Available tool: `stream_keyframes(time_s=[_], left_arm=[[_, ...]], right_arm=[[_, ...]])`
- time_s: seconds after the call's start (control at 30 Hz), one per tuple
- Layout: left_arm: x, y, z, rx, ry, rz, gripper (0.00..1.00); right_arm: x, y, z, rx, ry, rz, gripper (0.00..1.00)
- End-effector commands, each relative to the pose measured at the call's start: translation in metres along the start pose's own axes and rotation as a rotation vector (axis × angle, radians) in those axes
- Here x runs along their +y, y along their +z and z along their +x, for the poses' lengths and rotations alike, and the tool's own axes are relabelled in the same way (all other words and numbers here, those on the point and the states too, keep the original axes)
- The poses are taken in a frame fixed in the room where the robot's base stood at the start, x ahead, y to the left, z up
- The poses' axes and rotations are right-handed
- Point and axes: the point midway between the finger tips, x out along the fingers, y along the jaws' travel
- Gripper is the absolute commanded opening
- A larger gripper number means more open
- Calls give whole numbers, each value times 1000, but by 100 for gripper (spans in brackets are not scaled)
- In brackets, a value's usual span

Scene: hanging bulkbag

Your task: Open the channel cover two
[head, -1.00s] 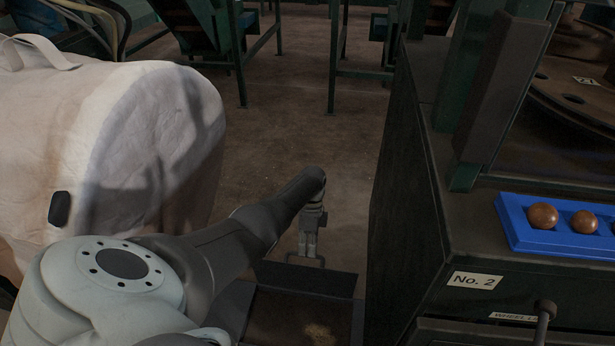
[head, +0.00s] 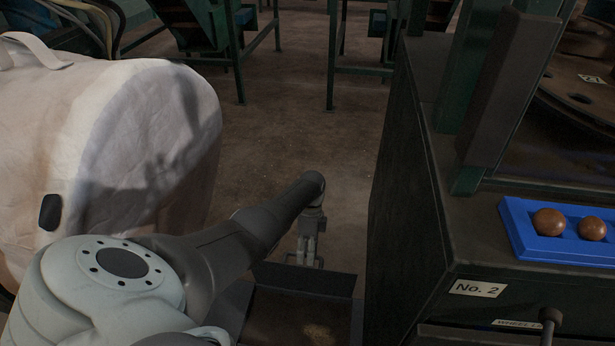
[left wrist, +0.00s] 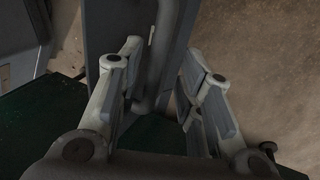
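A dark open-topped channel (head: 292,312) with some tan grain on its floor shows at the bottom middle of the head view. My left gripper (head: 307,262) points down at its far edge, by a small metal handle. In the left wrist view, my left gripper (left wrist: 160,85) has its two fingers apart. A grey bent handle bar (left wrist: 167,45) passes between them, beside a flat grey plate (left wrist: 118,25). I cannot tell whether a finger touches the bar. No number marks the channel in view. My right gripper is out of view.
A large white bulk bag (head: 120,150) hangs at left, close to my left arm. A dark cabinet (head: 410,230) labelled No. 2 (head: 477,288) stands at right, with a blue tray (head: 520,230) of brown balls on top. Open floor (head: 290,130) lies beyond.

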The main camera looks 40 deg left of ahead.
Motion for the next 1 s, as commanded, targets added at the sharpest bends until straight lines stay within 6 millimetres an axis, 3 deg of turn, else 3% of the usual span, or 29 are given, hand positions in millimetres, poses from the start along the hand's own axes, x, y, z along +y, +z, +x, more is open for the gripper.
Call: stream_keyframes(time_s=[0.27, 0.43, 0.7, 1.0], left_arm=[[-1, 1, -9, -1, -5, 0, 34], [-2, 1, -34, 0, -8, 1, 34], [-1, 0, -92, -1, -6, 1, 34], [1, -1, -120, -2, -2, 0, 34]], right_arm=[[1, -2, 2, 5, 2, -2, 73], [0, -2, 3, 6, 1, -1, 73], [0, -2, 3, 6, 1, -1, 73], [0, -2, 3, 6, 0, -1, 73]])
